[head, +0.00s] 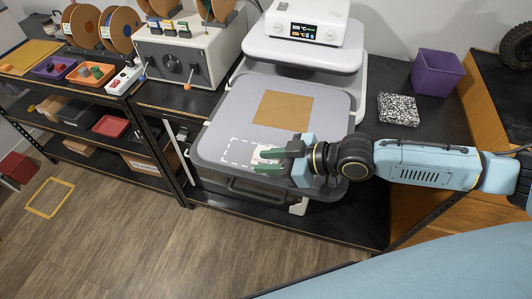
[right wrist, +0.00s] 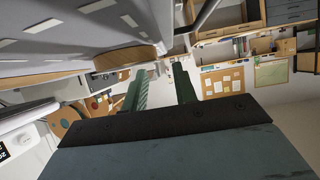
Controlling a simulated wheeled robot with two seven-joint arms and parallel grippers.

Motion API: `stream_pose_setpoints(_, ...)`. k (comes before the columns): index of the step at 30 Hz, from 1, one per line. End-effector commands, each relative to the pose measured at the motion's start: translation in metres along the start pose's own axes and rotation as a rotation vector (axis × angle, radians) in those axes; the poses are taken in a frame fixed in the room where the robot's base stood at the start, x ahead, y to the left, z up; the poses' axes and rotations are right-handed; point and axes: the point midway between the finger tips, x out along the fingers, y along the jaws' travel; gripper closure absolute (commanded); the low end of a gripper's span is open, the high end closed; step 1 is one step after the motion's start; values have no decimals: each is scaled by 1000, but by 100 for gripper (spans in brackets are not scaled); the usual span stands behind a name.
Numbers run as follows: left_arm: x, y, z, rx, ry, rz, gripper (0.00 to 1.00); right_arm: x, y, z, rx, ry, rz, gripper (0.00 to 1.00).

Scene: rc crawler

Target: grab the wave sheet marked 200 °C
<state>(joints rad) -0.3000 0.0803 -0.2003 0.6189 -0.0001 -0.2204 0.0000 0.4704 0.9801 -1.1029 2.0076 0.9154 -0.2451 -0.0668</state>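No sheet with a readable 200 °C mark shows; that reading is on the display (head: 304,32) of the white press. A flat tan square (head: 283,108) lies on the press's grey lower plate (head: 222,112). My right gripper (head: 262,160) is over the plate's front part, at the white dashed outline (head: 233,141). A small pale patch shows by its green fingers; I cannot tell what it is. In the right wrist view the fingers (right wrist: 160,70) stand apart with nothing seen between them. My left gripper is out of view.
A purple bin (head: 437,76) and a black-and-white speckled block (head: 398,109) stand right of the press. A grey box with a knob (head: 189,58) stands to the left. Shelves with spools and coloured trays (head: 57,70) are further left. The floor in front is mostly clear.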

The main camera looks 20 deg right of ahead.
Motion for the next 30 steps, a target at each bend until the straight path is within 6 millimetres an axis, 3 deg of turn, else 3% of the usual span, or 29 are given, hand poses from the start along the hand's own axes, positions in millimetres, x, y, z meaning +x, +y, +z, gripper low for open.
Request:
stream_pose_setpoints(6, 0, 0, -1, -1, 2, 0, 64, 1, 0, 0, -1, -1, 0, 72)
stream_pose_setpoints(13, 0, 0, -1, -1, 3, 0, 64, 1, 0, 0, 0, -1, 0, 100)
stream_pose_setpoints(26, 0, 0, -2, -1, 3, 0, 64, 0, 0, 0, 0, 0, 0, 100)
stream_pose_setpoints(30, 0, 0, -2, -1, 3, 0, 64, -5, 0, -12, -2, 2, -1, 100)
